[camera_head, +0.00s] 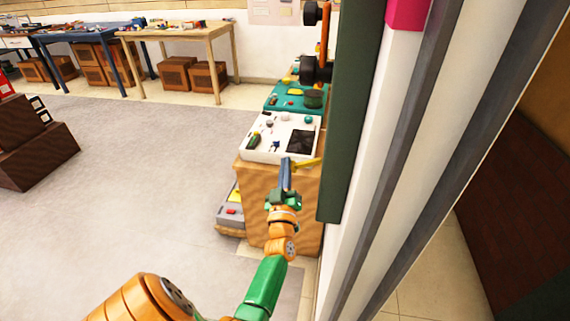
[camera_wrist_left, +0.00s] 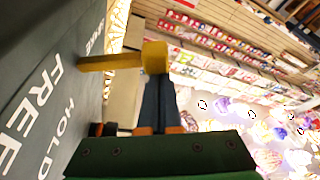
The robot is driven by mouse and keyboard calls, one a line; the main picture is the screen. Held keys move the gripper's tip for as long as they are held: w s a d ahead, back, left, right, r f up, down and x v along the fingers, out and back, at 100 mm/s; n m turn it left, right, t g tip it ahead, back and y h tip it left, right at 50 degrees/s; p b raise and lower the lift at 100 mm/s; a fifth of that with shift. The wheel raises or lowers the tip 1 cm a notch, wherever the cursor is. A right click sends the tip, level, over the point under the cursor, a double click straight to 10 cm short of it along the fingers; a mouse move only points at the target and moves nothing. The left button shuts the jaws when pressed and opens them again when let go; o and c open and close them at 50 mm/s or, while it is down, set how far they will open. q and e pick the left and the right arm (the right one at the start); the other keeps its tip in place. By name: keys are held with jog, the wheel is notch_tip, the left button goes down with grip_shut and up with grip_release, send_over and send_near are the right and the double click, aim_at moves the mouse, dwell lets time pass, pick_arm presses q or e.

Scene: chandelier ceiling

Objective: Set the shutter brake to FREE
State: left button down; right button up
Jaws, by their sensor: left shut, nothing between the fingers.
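The yellow shutter brake lever (camera_wrist_left: 112,62) sticks out from a dark panel (camera_wrist_left: 75,75) in the left wrist view and ends in a thicker yellow block. White lettering on the panel reads FREE and HOLD; another word is partly legible. The lever meets the panel near the upper FREE; I cannot tell its setting. My left gripper (camera_wrist_left: 161,88) is shut and empty, its dark fingertips right at the lever's end block; contact is unclear. In the head view the left gripper (camera_head: 286,161) is beside the lever (camera_head: 308,163), at the green panel's edge. My right gripper is out of view.
A wooden stand (camera_head: 290,190) with a white tray (camera_head: 262,157) of small items is beyond the gripper. The white wall (camera_head: 385,110) and dark green panel (camera_head: 348,110) bound the right side. Open floor (camera_head: 150,170) lies left. Tables stand at the back.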

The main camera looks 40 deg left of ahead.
pick_arm(q)
jog(key=shift+d+f+n, duration=0.1)
jog(key=shift+f+n, duration=0.25)
jog(key=shift+n, duration=0.25)
jog(key=shift+g, duration=0.3)
